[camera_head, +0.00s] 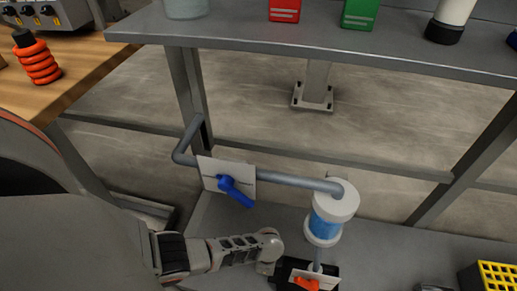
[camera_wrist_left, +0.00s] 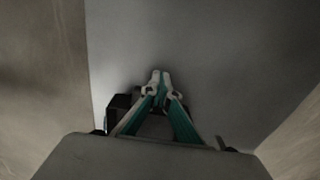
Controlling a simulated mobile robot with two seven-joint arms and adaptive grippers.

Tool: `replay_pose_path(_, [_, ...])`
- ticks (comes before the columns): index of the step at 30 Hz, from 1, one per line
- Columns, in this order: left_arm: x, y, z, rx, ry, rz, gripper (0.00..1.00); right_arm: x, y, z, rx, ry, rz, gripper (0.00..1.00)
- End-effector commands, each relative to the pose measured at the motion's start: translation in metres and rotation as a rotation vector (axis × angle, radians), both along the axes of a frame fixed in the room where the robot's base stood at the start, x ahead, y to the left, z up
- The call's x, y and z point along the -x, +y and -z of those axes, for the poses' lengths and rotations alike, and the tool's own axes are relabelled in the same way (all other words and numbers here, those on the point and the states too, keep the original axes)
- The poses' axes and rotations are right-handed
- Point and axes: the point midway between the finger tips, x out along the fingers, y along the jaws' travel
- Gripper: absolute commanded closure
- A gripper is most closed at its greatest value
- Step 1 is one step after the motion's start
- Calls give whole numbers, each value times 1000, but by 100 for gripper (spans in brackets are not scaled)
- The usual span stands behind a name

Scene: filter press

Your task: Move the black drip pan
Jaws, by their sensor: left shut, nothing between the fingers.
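The black drip pan (camera_head: 331,270) is at the bottom edge of the head view, under the blue-and-white filter housing (camera_head: 327,222). An orange part (camera_head: 306,283) shows over it, and its near side is cut off by the frame. My left gripper (camera_head: 268,262) comes in from the left, with its tip beside the pan's left side. I cannot tell whether they touch. In the left wrist view the left fingers (camera_wrist_left: 159,79) are closed together and empty over a grey surface. My right gripper is not in view.
A grey pipe with a blue-handled valve (camera_head: 234,191) runs to the housing, above my left arm. A grey shelf (camera_head: 300,40) crosses above. A yellow-topped crate (camera_head: 492,275) stands at the lower right.

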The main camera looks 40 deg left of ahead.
Motion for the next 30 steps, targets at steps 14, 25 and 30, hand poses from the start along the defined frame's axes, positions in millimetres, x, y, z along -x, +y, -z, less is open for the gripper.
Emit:
replay_pose_path(14, [-1, 1, -7, 1, -3, 0, 100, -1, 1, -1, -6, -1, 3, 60])
replay_pose_path(25, [0, 1, -48, 0, -4, -1, 100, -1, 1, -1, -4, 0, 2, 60])
replay_pose_path(30, [-1, 0, -74, 1, -4, 1, 100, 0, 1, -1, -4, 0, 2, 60])
